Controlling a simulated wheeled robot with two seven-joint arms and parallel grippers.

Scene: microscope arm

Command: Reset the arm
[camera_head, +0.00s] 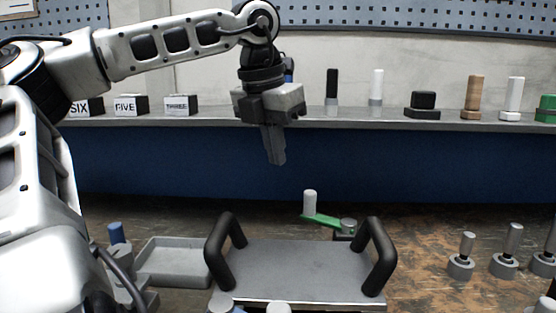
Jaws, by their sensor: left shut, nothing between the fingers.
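A green arm (322,221) lies low at the back of the worktop, just behind the grey tray with handles. A white upright knob (310,202) stands at its left end, and a round grey pivot on a dark base (347,228) is at its right end. My left gripper (277,160) hangs in the air with its fingers pointing down, above and to the left of the green arm in the picture. Its fingers are together and empty, apart from the knob. My right gripper is not in view.
A grey tray with two black handles (305,268) fills the front middle. A shallow grey bin (170,262) and a blue peg (116,233) are at left. Grey posts (462,257) stand at right. A back shelf (350,124) carries labelled blocks and several pegs.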

